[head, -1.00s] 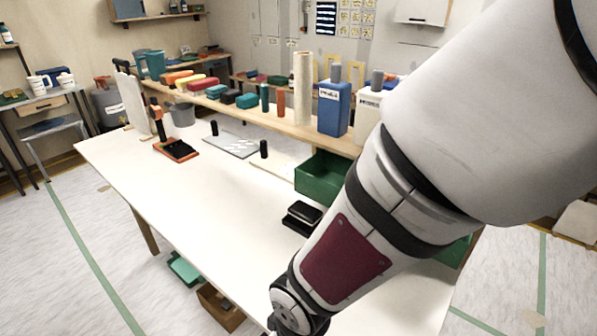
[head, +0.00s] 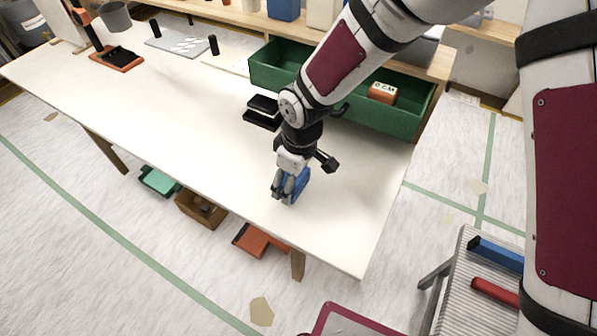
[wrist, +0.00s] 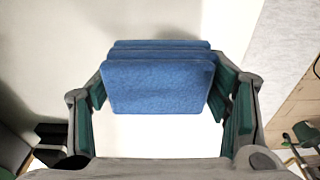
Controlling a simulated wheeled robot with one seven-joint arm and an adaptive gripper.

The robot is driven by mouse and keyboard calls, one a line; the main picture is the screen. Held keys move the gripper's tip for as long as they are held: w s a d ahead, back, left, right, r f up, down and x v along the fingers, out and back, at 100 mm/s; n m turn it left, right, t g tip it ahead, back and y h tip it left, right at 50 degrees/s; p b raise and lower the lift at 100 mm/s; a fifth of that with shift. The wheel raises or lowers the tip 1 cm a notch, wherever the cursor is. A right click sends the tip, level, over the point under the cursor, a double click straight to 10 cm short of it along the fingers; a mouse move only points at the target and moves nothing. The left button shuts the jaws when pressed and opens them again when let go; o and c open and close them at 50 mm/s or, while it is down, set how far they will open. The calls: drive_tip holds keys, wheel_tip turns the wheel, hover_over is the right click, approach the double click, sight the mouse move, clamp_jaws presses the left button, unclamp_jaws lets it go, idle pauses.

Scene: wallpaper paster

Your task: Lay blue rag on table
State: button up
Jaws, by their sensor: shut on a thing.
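The blue rag (head: 303,181) is a folded, layered pad at the end of my gripper (head: 289,186), over the front right part of the white table (head: 190,135). In the wrist view the rag (wrist: 158,87) sits between the two green-padded fingers of my gripper (wrist: 165,105), and my gripper is shut on it. The rag hangs at or just above the tabletop; I cannot tell whether it touches.
A grey cart (head: 470,285) stands at lower right. The table's front middle is clear.

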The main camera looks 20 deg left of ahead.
drive_tip(key=shift+w, duration=0.25)
drive_tip(key=shift+f, duration=1.75)
drive_tip(key=shift+f, duration=0.15)
drive_tip(key=o, duration=1.2)
drive_tip(key=r, duration=0.4)
drive_tip(key=d+r, duration=0.1)
drive_tip(key=r, duration=0.7)
drive_tip(key=shift+d, duration=0.2)
drive_tip(key=shift+r, duration=0.15)
